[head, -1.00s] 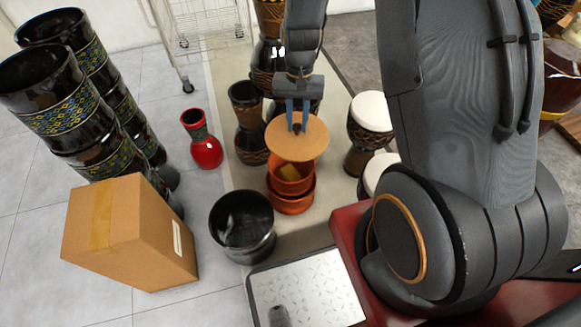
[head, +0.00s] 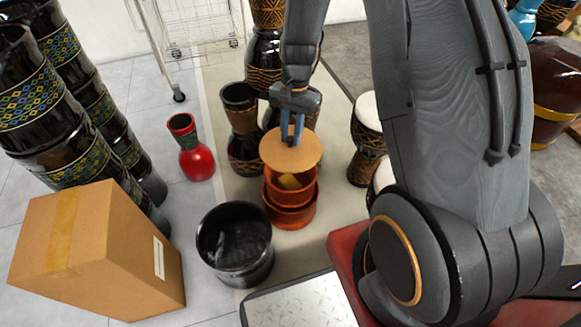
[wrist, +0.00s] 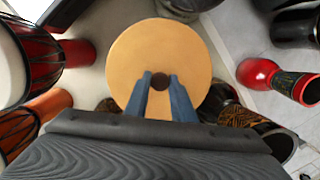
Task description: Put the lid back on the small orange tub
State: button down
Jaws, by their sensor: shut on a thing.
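My gripper (head: 291,138) is shut on the dark knob (wrist: 160,82) of the round tan lid (head: 271,150). The lid looks roughly level and also fills the middle of the wrist view (wrist: 160,45). The small orange tub (head: 297,202) stands under and just in front of the lid in the head view, open at the top, with something yellow (head: 289,182) inside. A gap shows between the lid and the tub's front rim; the lid hides the far rim. The tub sits in or on a wider orange vessel (head: 292,219). The wrist view does not show the tub.
A black pot (head: 236,245) stands left of the tub, with a cardboard box (head: 100,250) beyond it. Dark goblet drums (head: 243,130) stand behind, and a white-topped drum (head: 369,125) at right. A red drum (head: 194,155) is at back left. A metal plate (head: 300,300) lies in front.

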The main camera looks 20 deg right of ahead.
notch_tip(320, 180, down, 10)
jog(key=b, duration=0.3)
jog(key=shift+r, duration=0.25)
jog(key=shift+f, duration=0.6)
jog(key=c, duration=1.5)
grip_release()
